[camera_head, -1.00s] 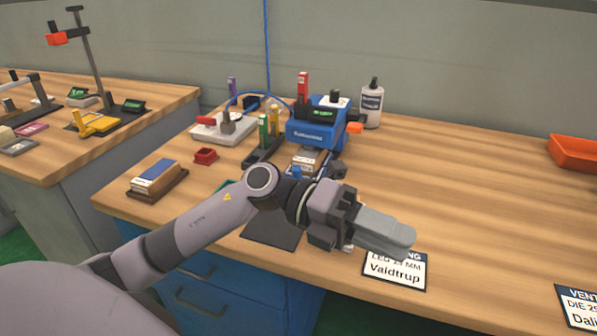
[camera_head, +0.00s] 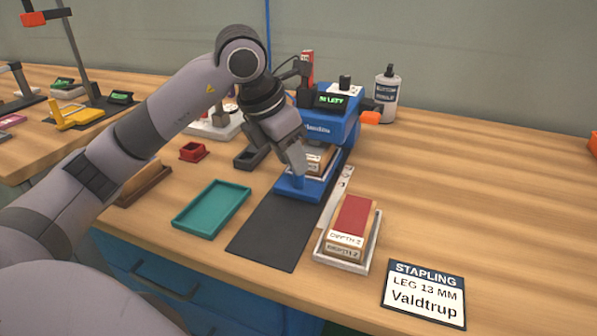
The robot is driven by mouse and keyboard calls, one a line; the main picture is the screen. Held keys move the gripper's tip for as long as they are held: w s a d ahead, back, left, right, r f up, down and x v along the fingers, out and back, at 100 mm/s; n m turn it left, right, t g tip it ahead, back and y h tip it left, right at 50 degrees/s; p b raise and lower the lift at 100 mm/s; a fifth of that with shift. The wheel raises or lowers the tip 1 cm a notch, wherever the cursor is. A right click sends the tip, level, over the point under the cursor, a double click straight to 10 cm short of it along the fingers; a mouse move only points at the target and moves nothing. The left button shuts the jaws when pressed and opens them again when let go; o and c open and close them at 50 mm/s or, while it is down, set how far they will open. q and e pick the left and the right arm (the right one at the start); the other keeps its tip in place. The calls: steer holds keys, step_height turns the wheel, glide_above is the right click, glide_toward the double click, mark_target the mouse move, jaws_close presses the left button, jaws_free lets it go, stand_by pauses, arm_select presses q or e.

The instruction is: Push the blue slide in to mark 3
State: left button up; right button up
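The blue slide (camera_head: 318,190) sticks out of the front of the blue stapling machine (camera_head: 340,128), with a small upright blue knob at its front left. A pale block with a label lies on the slide inside the machine. A light marked strip (camera_head: 343,188) runs along the slide's right side; its numbers are too small to read. My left gripper (camera_head: 299,164) points down just behind and above the knob; its fingers look together, and I cannot tell whether they touch the slide. My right gripper is not in view.
A black mat (camera_head: 273,232) lies in front of the slide. A teal tray (camera_head: 212,208) is left of it, a light tray (camera_head: 370,255) with labelled blocks right of it. A sign (camera_head: 424,293) reads "Stapling, leg 13 mm, Valdtrup". A bottle (camera_head: 385,95) stands behind.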

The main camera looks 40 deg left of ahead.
arm_select(q)
steer(key=x, duration=0.3)
steer(key=shift+s, duration=0.1)
steer(key=shift+d+f, duration=0.1)
steer(key=shift+f, duration=0.2)
steer(key=shift+w+f, duration=0.2)
steer(key=shift+w, duration=0.1)
